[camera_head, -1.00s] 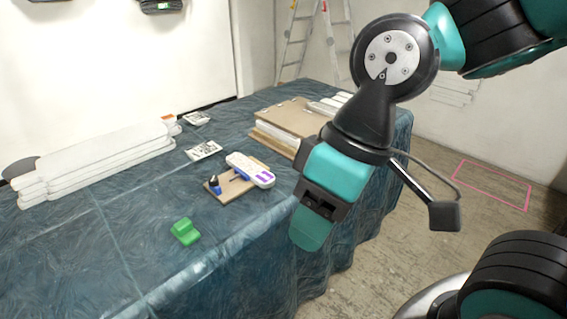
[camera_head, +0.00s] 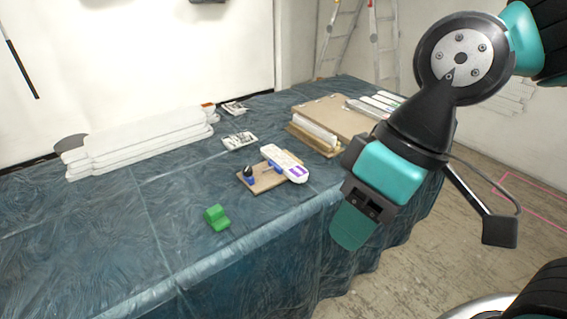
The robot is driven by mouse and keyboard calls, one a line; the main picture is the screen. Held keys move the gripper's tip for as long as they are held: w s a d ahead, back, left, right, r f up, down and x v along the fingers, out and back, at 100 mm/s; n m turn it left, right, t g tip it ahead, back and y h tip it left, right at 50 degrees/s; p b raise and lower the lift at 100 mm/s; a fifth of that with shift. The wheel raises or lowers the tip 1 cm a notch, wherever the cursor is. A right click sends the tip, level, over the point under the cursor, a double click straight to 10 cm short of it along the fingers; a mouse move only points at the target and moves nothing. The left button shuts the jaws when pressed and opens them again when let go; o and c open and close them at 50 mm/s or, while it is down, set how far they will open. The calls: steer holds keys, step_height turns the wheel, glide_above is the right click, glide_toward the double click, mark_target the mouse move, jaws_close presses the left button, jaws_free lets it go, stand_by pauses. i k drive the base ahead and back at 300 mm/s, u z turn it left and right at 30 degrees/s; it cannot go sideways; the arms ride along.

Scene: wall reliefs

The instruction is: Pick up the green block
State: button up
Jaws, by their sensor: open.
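The green block (camera_head: 217,218) rests on the blue cloth-covered table (camera_head: 110,240), near its front edge. It has a stepped shape, with a higher part at the back left. My gripper (camera_head: 352,228) hangs at the right, in front of the table's edge and well to the right of the block. It points downward and is open and apart from the block. One teal finger shows clearly; the other finger is hidden from this side.
A small wooden board (camera_head: 262,182) with blue fittings and a white-and-purple device (camera_head: 285,163) lie behind the block. Stacked white boards (camera_head: 150,142) lie at the left, and a brown clipboard (camera_head: 335,115) on a stack lies at the back right. The cloth left of the block is clear.

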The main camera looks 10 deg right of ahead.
mark_target(215, 215)
steer(key=k, duration=0.55)
steer(key=u, duration=0.7)
steer(key=i, duration=1.05)
steer(key=u, duration=0.05)
